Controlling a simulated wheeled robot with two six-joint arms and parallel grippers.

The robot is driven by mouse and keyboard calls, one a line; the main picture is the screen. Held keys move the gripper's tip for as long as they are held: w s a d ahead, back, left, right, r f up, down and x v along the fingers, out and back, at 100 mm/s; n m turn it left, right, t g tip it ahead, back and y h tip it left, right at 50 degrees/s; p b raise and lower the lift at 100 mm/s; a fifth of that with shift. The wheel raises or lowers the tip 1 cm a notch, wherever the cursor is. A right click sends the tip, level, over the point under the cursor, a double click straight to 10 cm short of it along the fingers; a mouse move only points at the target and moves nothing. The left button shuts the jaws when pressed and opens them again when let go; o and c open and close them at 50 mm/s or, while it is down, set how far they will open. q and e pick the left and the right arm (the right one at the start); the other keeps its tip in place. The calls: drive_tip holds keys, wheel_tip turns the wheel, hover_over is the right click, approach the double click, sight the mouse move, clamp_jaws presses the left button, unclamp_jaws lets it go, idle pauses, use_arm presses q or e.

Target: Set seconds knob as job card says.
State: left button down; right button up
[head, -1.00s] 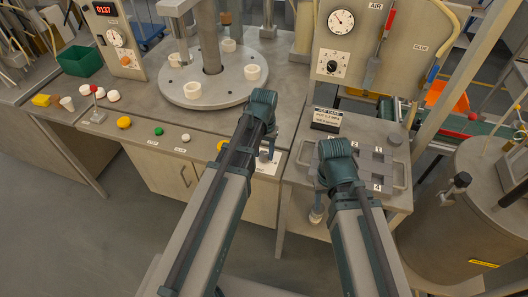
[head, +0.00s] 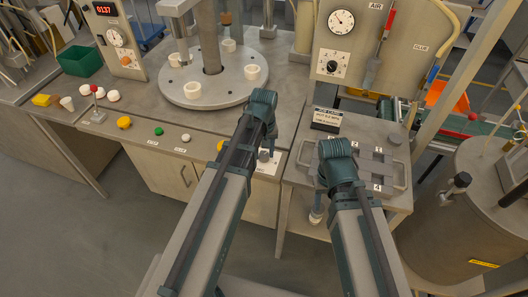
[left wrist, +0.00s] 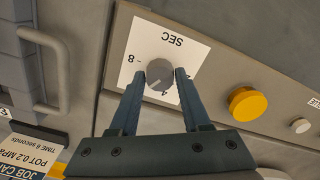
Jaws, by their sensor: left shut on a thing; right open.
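The seconds knob (left wrist: 159,74) is a grey round knob on a white plate (left wrist: 172,45) marked SEC, upside down in the left wrist view. An 8 shows to its left; a digit by the right finger is partly covered. I cannot tell where the knob points. My left gripper (left wrist: 160,78) is shut on the knob, one finger on each side. In the head view the knob (head: 264,155) is below my left wrist. The job card (left wrist: 30,150) reads POT 0.2 MPa, TIME 6 seconds; it also stands on the right bench (head: 327,118). My right gripper (head: 319,182) is open, its fingers mostly hidden.
A yellow button (left wrist: 248,104) and a small white button (left wrist: 300,125) sit beside the knob plate. A grey tray with numbered slots (head: 398,172) lies near my right gripper. A round turntable with white cups (head: 215,92) stands behind my left arm. A metal tank (head: 450,235) is at right.

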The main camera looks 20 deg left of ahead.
sight(265, 156)
use_arm(q)
drive_tip(key=shift+c, duration=1.9)
unclamp_jaws()
wheel_tip(265, 156, up, 14)
drive_tip(key=p, duration=1.3)
drive_tip(key=shift+p, duration=0.4)
drive_tip(key=shift+f, duration=0.15)
drive_tip(key=s+d+f+m+y+b, duration=0.1)
drive_tip(key=s+d+f+m+b, duration=0.1)
drive_tip(key=s+d+m, duration=0.6)
drive_tip(key=s+d, duration=0.2)
drive_tip(key=s, duration=0.3)
drive_tip(key=shift+s+d+m, duration=0.3)
drive_tip(key=shift+s+d, duration=0.05)
